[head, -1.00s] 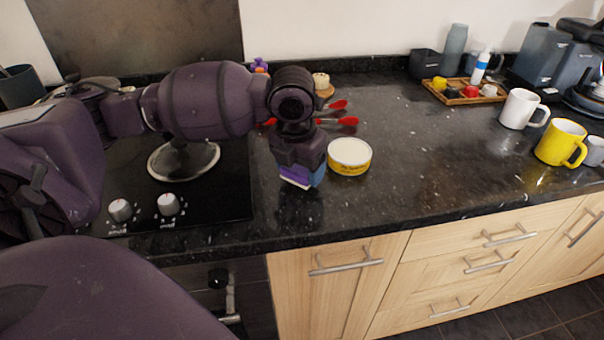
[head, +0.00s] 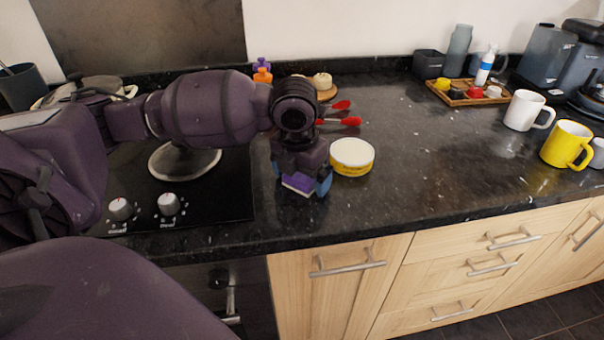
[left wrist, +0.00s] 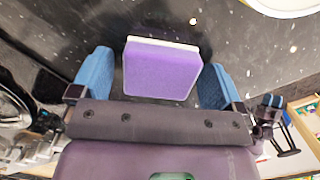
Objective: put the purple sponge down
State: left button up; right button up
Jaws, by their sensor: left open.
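The purple sponge (head: 298,183) lies on the dark granite worktop, just left of the yellow tin, with a pale layer along one edge. In the left wrist view the sponge (left wrist: 161,70) is between the two blue fingertips, with a gap on each side. My left gripper (head: 304,188) is open around it, pointing down. The same gripper (left wrist: 155,82) shows both fingers apart in the left wrist view. Part of the sponge is hidden by the gripper in the head view.
A yellow tin with a white lid (head: 352,157) stands close to the right of the gripper. Red-ended utensils (head: 340,122) lie behind. The hob (head: 185,200) is to the left. Mugs (head: 566,143) and a wooden tray (head: 470,94) stand at the right. The worktop's middle right is clear.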

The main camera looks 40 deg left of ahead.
aim_at(298, 178)
pick_arm(q)
notch_tip(298, 178, up, 12)
jog(key=s+p, duration=0.1)
jog(key=p, duration=0.2)
jog(key=shift+s, duration=0.2)
jog(key=shift+d, duration=0.1)
dwell(0.5)
